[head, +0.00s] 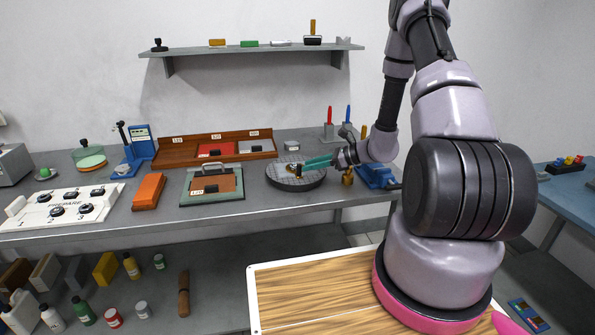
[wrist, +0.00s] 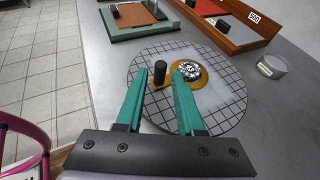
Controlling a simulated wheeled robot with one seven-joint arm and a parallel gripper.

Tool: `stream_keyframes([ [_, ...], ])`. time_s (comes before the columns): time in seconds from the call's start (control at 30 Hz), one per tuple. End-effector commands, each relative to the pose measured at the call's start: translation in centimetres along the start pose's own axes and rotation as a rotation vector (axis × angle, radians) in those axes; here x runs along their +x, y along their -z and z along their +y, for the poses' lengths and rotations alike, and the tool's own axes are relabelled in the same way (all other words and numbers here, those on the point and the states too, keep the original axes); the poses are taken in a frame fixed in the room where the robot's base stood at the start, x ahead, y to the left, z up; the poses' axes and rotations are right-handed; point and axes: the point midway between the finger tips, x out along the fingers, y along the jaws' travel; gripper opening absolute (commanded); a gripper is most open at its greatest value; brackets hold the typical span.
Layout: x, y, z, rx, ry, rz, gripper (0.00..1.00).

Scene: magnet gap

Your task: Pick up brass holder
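A brass holder (wrist: 188,83), flat and golden with a silvery round piece and an upright black post (wrist: 160,71), lies on a round gridded plate (wrist: 224,105). In the head view the holder (head: 292,168) is small and partly hidden by my fingers. My gripper (wrist: 159,76) is open, its two teal fingers reaching over the plate. The black post shows between the fingertips; I cannot tell whether either finger touches it. The right fingertip covers part of the holder. In the head view my gripper (head: 306,164) comes in from the right, low above the plate (head: 296,183).
A green-framed tray (head: 212,199) and an orange block (head: 149,191) lie left of the plate. A wooden rack (head: 215,149) stands behind. A small brass piece (head: 347,178) and a blue device (head: 377,177) are at right.

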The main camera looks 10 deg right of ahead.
Motion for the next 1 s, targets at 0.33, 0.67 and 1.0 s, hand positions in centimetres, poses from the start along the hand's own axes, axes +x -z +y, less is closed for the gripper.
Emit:
stream_keyframes([
  [0.33,3.3,0.0,0.0,-0.001,-0.002,0.001,0.37],
  [0.67,7.7,0.1,0.0,-0.001,-0.003,0.001,0.37],
  [1.0,8.0,0.1,-0.1,-0.001,-0.001,0.002,0.03],
])
